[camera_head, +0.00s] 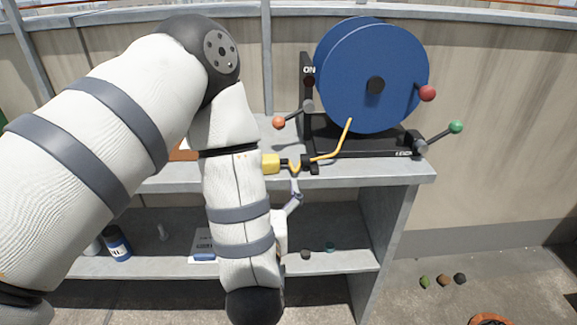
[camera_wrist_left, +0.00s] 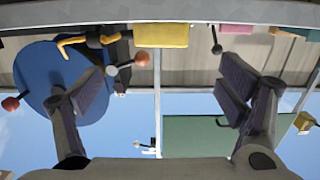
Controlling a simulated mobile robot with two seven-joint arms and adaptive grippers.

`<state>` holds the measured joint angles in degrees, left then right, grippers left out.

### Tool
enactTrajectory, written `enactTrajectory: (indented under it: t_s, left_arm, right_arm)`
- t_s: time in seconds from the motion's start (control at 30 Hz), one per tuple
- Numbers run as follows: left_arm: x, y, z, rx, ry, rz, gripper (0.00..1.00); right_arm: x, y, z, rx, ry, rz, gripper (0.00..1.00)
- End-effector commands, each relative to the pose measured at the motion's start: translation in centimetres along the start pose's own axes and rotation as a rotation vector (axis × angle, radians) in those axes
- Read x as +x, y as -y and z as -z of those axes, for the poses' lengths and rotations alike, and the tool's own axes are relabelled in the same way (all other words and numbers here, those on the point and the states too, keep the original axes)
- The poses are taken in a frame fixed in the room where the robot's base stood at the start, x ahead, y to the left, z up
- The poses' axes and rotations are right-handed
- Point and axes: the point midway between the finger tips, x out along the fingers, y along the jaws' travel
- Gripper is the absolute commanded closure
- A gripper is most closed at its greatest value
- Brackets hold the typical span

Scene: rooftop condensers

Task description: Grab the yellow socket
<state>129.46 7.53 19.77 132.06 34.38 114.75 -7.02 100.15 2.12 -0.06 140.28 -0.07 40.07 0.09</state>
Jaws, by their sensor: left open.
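The yellow socket (camera_head: 271,163) lies on the shelf's top board at the front edge, just right of my left arm. A black piece joins it to an orange-yellow cable from the blue reel (camera_head: 365,75). The socket also shows in the left wrist view (camera_wrist_left: 161,35), at the top middle, between the directions of the two fingers and beyond their tips. My left gripper (camera_wrist_left: 164,84) is open and empty, apart from the socket. In the head view my left gripper (camera_head: 294,197) is mostly hidden by my forearm, below the top board's front edge. My right gripper does not show.
The reel's black stand has a red-orange lever (camera_head: 279,122) near the socket and a green-knobbed lever (camera_head: 456,127) at right. The lower shelf (camera_head: 345,262) holds a blue can (camera_head: 116,243) and small items. A pink block (camera_wrist_left: 237,29) shows beside the socket.

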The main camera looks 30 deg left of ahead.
Motion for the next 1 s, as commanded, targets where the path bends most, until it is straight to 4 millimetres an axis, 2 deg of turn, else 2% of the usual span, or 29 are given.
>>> enactTrajectory:
  t_s: [0.07, 0.17, 0.37, 0.6, 0.87, 1.0]
  left_arm:
    - [1.6, 0.3, -0.9, -0.001, 0.012, 0.010, 0.12]
    - [3.1, 0.3, -0.9, 0.000, 0.010, 0.009, 0.12]
    - [5.7, 0.0, -0.2, 0.002, 0.002, 0.001, 0.12]
    - [10.0, -0.1, -0.1, 0.001, 0.003, 0.001, 0.12]
    - [10.6, -0.2, -0.1, 0.002, 0.004, -0.003, 0.12]
    - [10.6, -0.2, -0.1, 0.002, 0.004, -0.003, 0.41]
  right_arm:
    - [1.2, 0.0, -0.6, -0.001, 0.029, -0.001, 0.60]
    - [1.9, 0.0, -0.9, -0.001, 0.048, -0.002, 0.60]
    - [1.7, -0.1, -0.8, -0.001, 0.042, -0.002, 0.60]
    - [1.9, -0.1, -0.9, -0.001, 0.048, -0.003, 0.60]
    - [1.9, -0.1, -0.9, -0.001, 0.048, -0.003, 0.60]
    - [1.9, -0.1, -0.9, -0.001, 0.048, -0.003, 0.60]
